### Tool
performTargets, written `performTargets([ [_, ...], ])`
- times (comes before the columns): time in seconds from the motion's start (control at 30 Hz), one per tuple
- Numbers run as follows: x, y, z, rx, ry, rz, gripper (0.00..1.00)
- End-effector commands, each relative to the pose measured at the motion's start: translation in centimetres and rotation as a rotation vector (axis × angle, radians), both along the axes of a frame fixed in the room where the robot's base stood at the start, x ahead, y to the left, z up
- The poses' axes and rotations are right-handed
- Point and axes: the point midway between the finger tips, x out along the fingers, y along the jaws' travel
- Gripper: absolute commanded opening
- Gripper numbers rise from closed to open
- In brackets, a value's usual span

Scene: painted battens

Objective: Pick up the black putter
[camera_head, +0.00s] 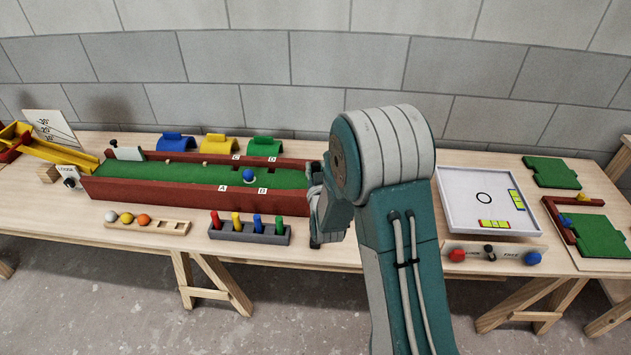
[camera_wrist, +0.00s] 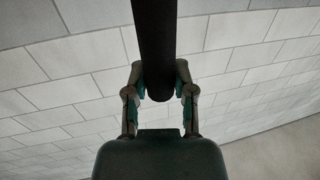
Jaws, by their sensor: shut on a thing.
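The black putter (camera_wrist: 155,40) shows in the wrist view as a thick dark shaft. It runs from the top edge down between my two fingers, and its rounded end shows just past them. My gripper (camera_wrist: 158,78) is shut on it, with one finger on each side. In the head view my gripper (camera_head: 318,205) is beside the right end of the green lane, partly behind my own arm. The rest of the putter is hidden or cannot be made out there.
A red-walled green lane (camera_head: 150,191) with a blue ball (camera_head: 249,176) lies left of my arm. In front are a ball rack (camera_head: 175,227) and a peg block (camera_head: 248,235). A white tray (camera_head: 448,205) and green tiles (camera_head: 551,172) lie to the right. A block wall stands behind.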

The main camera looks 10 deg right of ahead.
Motion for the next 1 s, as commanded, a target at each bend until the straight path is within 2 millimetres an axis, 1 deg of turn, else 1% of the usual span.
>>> performTargets([
  [0.27, 0.0, 0.0, 3.0, 0.0, -0.007, 0.0, 0.0],
  [0.37, -0.8, -0.4, 3.9, 0.001, -0.005, -0.001, 0.0],
  [0.77, -4.6, -2.0, 8.9, -0.001, -0.008, -0.001, 0.0],
  [1.0, -8.6, -3.7, 10.8, 0.0, -0.005, -0.003, 0.0],
])
